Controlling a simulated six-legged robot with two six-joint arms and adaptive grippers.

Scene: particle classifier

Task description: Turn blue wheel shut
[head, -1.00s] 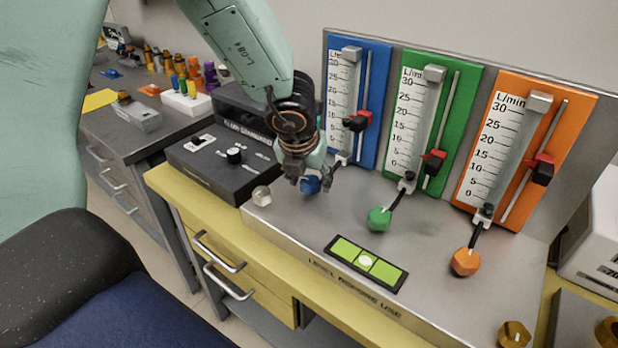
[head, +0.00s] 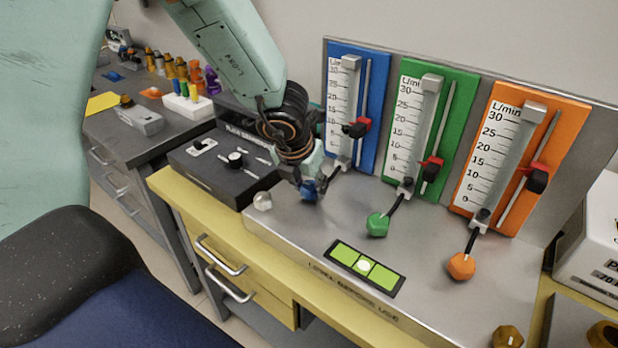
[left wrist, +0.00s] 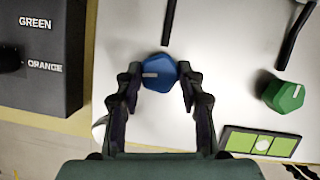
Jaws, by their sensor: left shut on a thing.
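The blue wheel (head: 309,190) is a faceted knob at the foot of the blue flow gauge (head: 352,105). In the left wrist view the blue wheel (left wrist: 157,73) shows a white mark pointing to the left. My left gripper (head: 312,187) is shut on the wheel, with one finger on each side of it, and hides part of it in the head view. The fingers also show in the left wrist view (left wrist: 158,88). My right gripper is not in view.
The green wheel (head: 377,224) and orange wheel (head: 461,266) stand to the right under their gauges. A green level (head: 365,267) lies in front. A black control box (head: 222,165) stands close on the left, with a pale knob (head: 262,201) beside it.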

